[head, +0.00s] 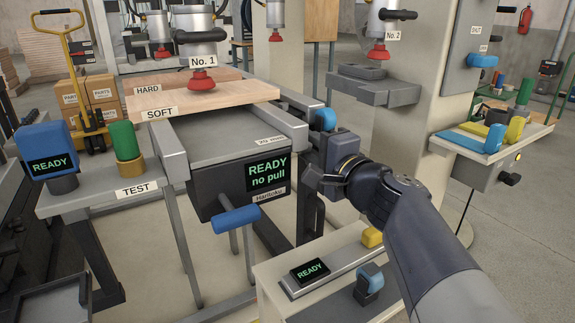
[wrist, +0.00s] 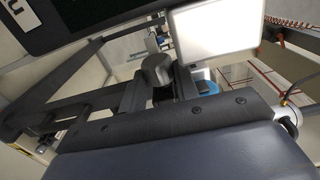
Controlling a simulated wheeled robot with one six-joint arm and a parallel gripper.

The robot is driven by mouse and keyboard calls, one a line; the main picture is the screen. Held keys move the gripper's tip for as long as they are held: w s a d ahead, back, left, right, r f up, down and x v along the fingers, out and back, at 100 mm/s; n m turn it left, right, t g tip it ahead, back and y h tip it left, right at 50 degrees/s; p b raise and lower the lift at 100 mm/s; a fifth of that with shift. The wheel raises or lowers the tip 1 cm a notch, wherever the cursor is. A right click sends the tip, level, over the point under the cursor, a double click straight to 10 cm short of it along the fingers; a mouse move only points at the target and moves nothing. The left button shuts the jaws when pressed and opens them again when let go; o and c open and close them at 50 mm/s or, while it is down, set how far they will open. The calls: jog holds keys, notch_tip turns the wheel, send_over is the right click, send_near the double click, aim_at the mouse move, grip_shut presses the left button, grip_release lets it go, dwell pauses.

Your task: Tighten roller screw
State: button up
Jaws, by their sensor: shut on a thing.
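My gripper (head: 316,174) is at the right side of the feed bench (head: 225,140), beside the black Haritoku unit (head: 248,181). In the wrist view my gripper (wrist: 158,92) is shut on a dark grey rounded knob (wrist: 155,68), which may be the head of the roller screw. Much of the knob is hidden by the fingers, and the head view does not show it clearly. The unit's display (head: 268,173) reads "READY no pull". A blue handle (head: 236,219) sticks out in front of the unit.
A light SOFT board (head: 195,93) lies on the bench under the red No. 1 cup (head: 202,83). The TEST shelf (head: 90,196) stands left with a blue READY device (head: 45,150). A low cabinet (head: 275,275) with a READY panel stands below my arm.

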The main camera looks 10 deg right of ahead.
jog(key=shift+f+t+b, duration=0.15)
jog(key=shift+t+b, duration=0.35)
jog(key=shift+b, duration=1.3)
jog(key=o, duration=1)
